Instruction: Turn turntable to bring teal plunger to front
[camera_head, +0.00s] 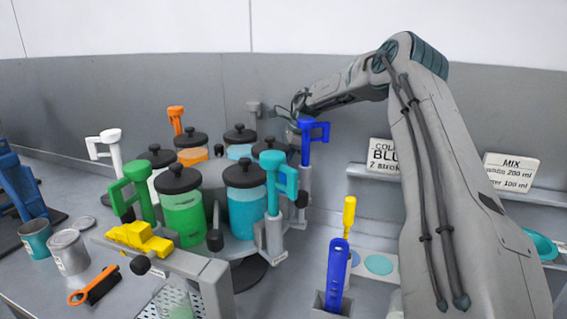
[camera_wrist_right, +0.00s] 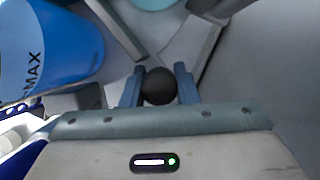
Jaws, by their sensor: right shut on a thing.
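The teal plunger (camera_head: 280,185) stands upright at the right front of the grey turntable (camera_head: 236,249), beside a jar of teal liquid (camera_head: 247,205) with a black lid. My right arm reaches over from the right to the turntable's back right, near the blue plunger (camera_head: 312,138). In the right wrist view my right gripper (camera_wrist_right: 158,87) is shut on a round black knob (camera_wrist_right: 159,86), one finger on each side. In the head view the right fingertips are hidden. My left gripper is not in view.
Green (camera_head: 136,190), white (camera_head: 104,145) and orange (camera_head: 176,119) plungers and several lidded jars ring the turntable. A grey bracket with a yellow handle (camera_head: 140,239) stands at its front. A blue tool in a holder (camera_head: 337,275) stands front right.

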